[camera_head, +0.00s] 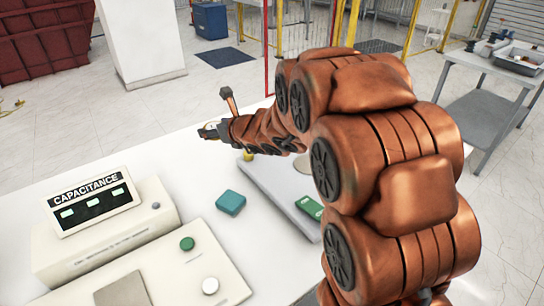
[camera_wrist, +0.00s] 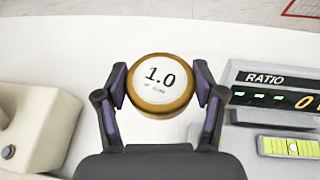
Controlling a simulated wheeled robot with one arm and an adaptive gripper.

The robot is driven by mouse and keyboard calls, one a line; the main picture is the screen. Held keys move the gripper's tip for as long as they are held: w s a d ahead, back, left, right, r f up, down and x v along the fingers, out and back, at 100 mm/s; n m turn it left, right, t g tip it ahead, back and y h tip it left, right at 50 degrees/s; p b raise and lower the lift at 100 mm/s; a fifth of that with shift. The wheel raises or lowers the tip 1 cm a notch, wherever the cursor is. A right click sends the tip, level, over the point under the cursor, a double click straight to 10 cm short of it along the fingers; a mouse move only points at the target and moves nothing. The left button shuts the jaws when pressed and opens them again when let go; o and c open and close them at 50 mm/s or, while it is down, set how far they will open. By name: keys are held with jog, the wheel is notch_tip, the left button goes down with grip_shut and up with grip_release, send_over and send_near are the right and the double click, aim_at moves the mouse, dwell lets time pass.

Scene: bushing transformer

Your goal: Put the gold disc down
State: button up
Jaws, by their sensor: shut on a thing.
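The gold disc (camera_wrist: 160,85) has a white face marked "1.0" and sits between the two fingers of my gripper (camera_wrist: 161,96) in the wrist view. The fingers touch its left and right sides, so the gripper is shut on it. In the head view my arm reaches over the white table (camera_head: 190,160), and a small gold patch (camera_head: 248,154) shows beneath its end. I cannot tell whether the disc touches the surface below.
A capacitance meter (camera_head: 92,203) stands at the left of the table. A panel with a green button (camera_head: 187,244) and a white button (camera_head: 210,286) is in front. A teal block (camera_head: 230,202) lies mid-table. A ratio display (camera_wrist: 275,95) is right of the disc in the wrist view.

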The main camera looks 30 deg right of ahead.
jog(key=shift+w+d, duration=0.1)
jog(key=shift+d, duration=0.05)
jog(key=s+d+f+y, duration=0.1)
jog(key=s+d, duration=0.3)
jog(key=s, duration=0.1)
jog(key=s+d+f+n+y, duration=0.1)
jog(key=s+d, duration=0.3)
jog(key=s, duration=0.2)
jog(key=s+d+f+n+g, duration=0.1)
jog(key=s+d, duration=0.4)
jog(key=shift+s+y+b, duration=0.35)
jog(key=shift+y+b, duration=0.05)
jog(key=shift+n+g+y, duration=0.4)
jog(key=shift+n+y, duration=0.2)
jog(key=shift+n, duration=0.3)
jog(key=s, duration=0.3)
jog(key=s+f, duration=0.1)
jog(key=s, duration=0.5)
jog(key=shift+s+d+f, duration=0.2)
jog(key=shift+s+d, duration=0.05)
jog(key=shift+d, duration=0.15)
jog(key=p, duration=0.4)
send_over(309, 163)
jog(key=shift+s+f, duration=0.1)
jog(key=shift+f, duration=0.7)
jog(key=shift+f+p, duration=0.45)
jog(key=shift+f, duration=1.25)
jog(key=shift+f, duration=0.15)
jog(key=o, duration=1.4)
